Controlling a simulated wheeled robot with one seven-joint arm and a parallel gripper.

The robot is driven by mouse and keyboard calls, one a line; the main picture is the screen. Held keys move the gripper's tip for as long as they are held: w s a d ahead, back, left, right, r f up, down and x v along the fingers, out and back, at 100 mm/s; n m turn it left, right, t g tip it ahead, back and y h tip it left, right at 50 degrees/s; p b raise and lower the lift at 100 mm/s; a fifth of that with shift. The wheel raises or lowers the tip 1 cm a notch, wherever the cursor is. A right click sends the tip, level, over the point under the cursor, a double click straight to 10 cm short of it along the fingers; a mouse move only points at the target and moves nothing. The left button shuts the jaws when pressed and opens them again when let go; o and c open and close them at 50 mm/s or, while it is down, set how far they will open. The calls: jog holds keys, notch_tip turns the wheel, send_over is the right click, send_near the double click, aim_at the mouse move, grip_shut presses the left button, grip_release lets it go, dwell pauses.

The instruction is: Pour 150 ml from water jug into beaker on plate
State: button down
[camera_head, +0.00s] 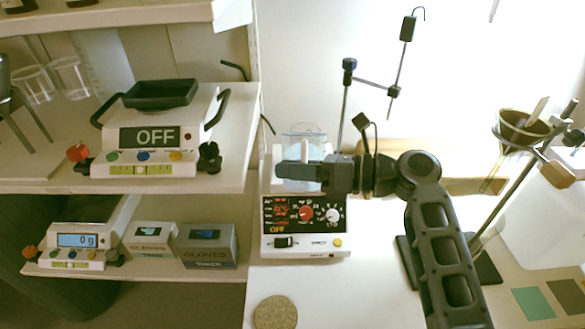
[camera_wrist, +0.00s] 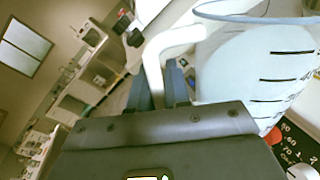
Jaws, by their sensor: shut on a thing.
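The water jug (camera_head: 303,132) is a clear container with a pale handle, held over or on the stirrer plate in the head view. In the wrist view the jug (camera_wrist: 255,75) fills the upper right, with a blue rim, black graduation marks and pale bluish contents. Its white handle (camera_wrist: 155,62) lies by the fingers. My gripper (camera_head: 300,172) is shut on the jug's handle. The jug looks about upright in the head view. The stirrer plate (camera_head: 330,240) reads OFF. I cannot make out a separate beaker on it; my gripper and the jug cover its top.
Two glass beakers (camera_head: 70,77) stand on the left upper shelf, near a balance (camera_head: 150,135) reading OFF. A lower balance (camera_head: 75,240) reads 0 g beside glove boxes (camera_head: 207,246). Stands flank my arm.

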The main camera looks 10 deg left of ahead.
jog(key=shift+w+r+m+p, duration=0.3)
jog(key=shift+w+r+m, duration=0.15)
jog(key=shift+r, duration=0.2)
dwell(0.5)
